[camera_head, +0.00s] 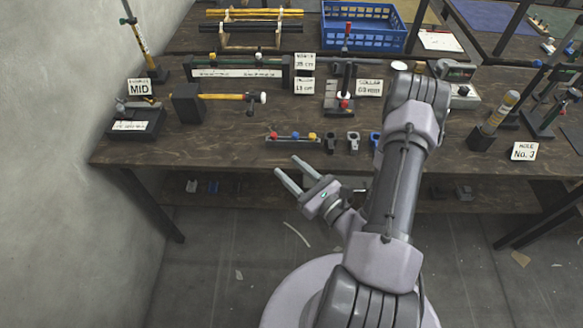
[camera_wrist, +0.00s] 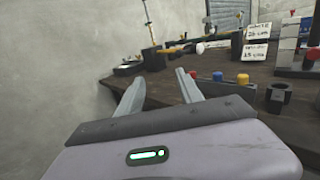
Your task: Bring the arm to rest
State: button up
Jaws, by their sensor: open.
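My gripper (camera_head: 293,174) is open and empty, its two grey fingers apart. In the head view it hangs in front of the table's front edge, pointing up and to the left. In the wrist view the open fingers (camera_wrist: 160,88) point toward the table, with nothing between them. My arm reaches up from my base and bends over the table front, hiding part of the tabletop behind it.
The dark wooden table (camera_head: 230,148) carries a block with coloured knobs (camera_head: 293,138), a hammer on a stand (camera_head: 188,104), a MID sign (camera_head: 139,87) and a blue crate (camera_head: 362,28). A lower shelf (camera_head: 275,196) holds small parts. A grey wall (camera_head: 60,120) stands left. Floor before the table is mostly clear.

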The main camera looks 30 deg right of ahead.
dwell(0.4)
jog(key=s+a+r+n+g+y, duration=0.2)
jog(key=a+r+n+g+y, duration=0.6)
jog(key=a+r+n+y, duration=0.6)
jog(key=s+a+r+n+g+h, duration=0.2)
jog(key=s+a+n+g+h, duration=0.2)
jog(key=s+a+n+g, duration=0.55)
jog(key=s+d+n+h, duration=0.4)
jog(key=s+h, duration=0.1)
jog(key=h, duration=0.3)
jog(key=w+d+r+n+t+h, duration=0.2)
jog(key=d+r+t+h, duration=0.1)
jog(key=r+t, duration=0.2)
jog(key=shift+w+d+r+h, duration=0.3)
jog(key=shift+w+r, duration=0.1)
jog(key=shift+r, duration=0.3)
